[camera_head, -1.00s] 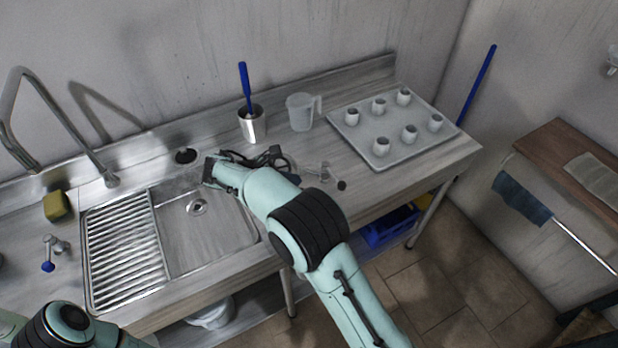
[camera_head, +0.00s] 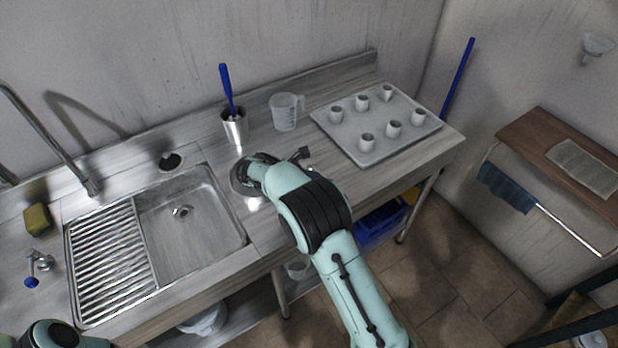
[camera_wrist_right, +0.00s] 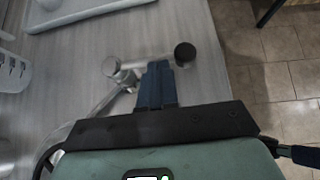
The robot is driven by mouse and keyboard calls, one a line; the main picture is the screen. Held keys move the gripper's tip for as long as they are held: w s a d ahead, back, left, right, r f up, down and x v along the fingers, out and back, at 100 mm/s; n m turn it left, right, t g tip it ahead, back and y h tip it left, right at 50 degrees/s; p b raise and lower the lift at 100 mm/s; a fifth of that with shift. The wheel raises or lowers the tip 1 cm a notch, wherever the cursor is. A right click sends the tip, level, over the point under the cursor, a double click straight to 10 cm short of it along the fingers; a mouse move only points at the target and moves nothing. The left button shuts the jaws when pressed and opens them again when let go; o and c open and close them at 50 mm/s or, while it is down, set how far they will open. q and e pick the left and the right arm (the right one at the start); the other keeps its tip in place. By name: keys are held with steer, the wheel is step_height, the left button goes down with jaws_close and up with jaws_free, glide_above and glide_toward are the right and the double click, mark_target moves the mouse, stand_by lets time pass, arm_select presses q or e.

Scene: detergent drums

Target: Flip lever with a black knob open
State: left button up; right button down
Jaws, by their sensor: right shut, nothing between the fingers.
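The lever shows in the right wrist view as a pale metal bar (camera_wrist_right: 150,61) ending in a round black knob (camera_wrist_right: 185,52). The knob points toward the counter's front edge. The bar's other end meets a rounded metal fitting (camera_wrist_right: 110,67) with a curved pipe. My right gripper (camera_wrist_right: 158,68) is shut and empty, its dark blue fingertips over or against the bar, left of the knob; contact is unclear. In the head view my right arm hides most of the lever and gripper. My left gripper is out of view.
A tray (camera_head: 352,148) with several white cups stands at the back right. A clear measuring jug (camera_head: 284,112) and a metal cup (camera_head: 235,128) with a blue-handled tool stand behind my right arm. The sink (camera_head: 185,240) lies to the left. The counter ends at its front edge.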

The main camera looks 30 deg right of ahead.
steer(key=shift+d+f, duration=0.1)
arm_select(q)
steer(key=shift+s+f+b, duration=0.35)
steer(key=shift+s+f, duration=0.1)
arm_select(e)
steer(key=shift+s+n, duration=0.2)
steer(key=shift+n, duration=0.1)
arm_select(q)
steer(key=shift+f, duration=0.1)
arm_select(e)
steer(key=shift+d+t, duration=0.1)
steer(key=shift+t, duration=0.2)
